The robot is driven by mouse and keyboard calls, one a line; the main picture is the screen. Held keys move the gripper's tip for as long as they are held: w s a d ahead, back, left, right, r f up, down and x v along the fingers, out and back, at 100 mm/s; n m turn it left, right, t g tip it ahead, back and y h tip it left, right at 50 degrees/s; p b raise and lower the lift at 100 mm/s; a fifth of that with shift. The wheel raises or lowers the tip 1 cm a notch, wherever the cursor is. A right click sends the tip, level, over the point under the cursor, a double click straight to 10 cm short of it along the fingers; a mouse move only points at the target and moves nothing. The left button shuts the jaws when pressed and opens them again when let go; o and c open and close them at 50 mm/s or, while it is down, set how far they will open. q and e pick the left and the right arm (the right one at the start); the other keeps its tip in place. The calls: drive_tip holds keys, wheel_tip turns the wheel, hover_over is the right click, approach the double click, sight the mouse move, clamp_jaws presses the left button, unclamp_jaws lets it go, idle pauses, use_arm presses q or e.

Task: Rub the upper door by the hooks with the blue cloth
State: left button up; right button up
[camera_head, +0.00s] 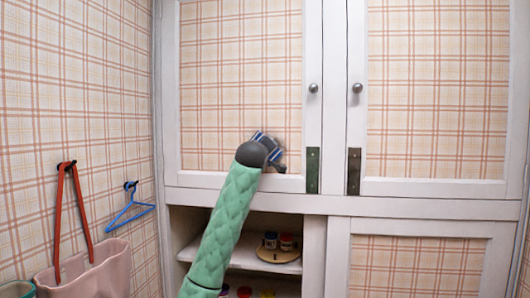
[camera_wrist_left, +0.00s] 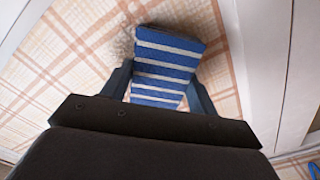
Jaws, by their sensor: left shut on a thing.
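The upper left door (camera_head: 235,60), the one nearer the wall hooks, is shut, with a plaid panel in a white frame. My left gripper (camera_head: 270,150) is at the lower right part of this panel, shut on the blue cloth (camera_head: 258,137). In the left wrist view the cloth (camera_wrist_left: 167,65) is blue with white stripes, between my two dark fingers (camera_wrist_left: 158,92). It lies against or very close to the panel; contact cannot be told for sure. A greyish smudge (camera_wrist_left: 122,42) shows on the panel beside the cloth. My right gripper is not in view.
On the left wall, hooks (camera_head: 130,184) hold a blue hanger (camera_head: 130,211) and a pink bag (camera_head: 92,276) with a red strap. The upper right door (camera_head: 437,90) is shut. Below, an open shelf (camera_head: 247,258) holds small jars (camera_head: 286,242).

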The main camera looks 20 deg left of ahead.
sight(278, 151)
use_arm(q)
drive_tip(key=shift+d, duration=0.1)
drive_tip(key=shift+w+d, duration=0.25)
drive_tip(key=shift+d, duration=0.7)
drive_tip(key=shift+w+d, duration=0.25)
drive_tip(key=shift+d, duration=0.7)
drive_tip(key=shift+w+d, duration=0.25)
drive_tip(key=shift+d, duration=0.6)
drive_tip(key=shift+w+d, duration=0.2)
drive_tip(key=shift+d, duration=0.65)
drive_tip(key=shift+a, duration=0.1)
